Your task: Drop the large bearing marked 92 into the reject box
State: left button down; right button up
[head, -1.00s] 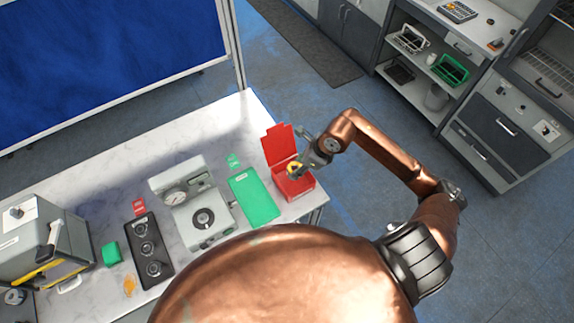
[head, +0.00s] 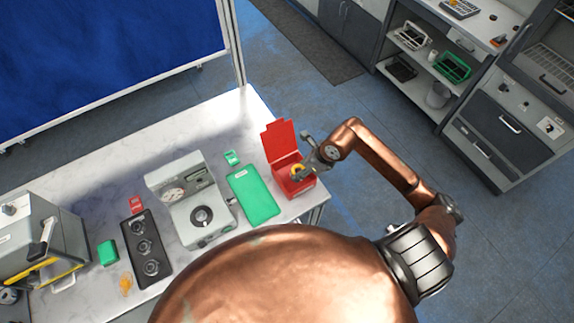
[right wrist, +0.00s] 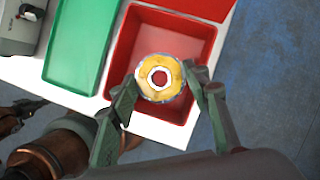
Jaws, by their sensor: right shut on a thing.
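The red reject box (head: 306,187) stands open at the right end of the table, its lid panel raised at the back. My right gripper (head: 298,172) is over the box, shut on a yellow-faced bearing (head: 296,168). In the right wrist view the bearing (right wrist: 160,77), a ring with a hole through its middle, sits between the fingertips of the gripper (right wrist: 163,88). The red floor of the box (right wrist: 172,42) shows around it. The marking cannot be read. My left gripper does not show in the head view.
A green tray (head: 253,196) lies just left of the red box. Further left are a grey gauge device (head: 190,198), a black plate with several round seats (head: 147,247) and a grey machine (head: 38,240). The table's right edge is close to the box.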

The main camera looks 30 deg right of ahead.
jog(key=shift+r, duration=0.1)
jog(key=o, duration=1.5)
jog(key=shift+c, duration=0.2)
jog(key=v, duration=1.2)
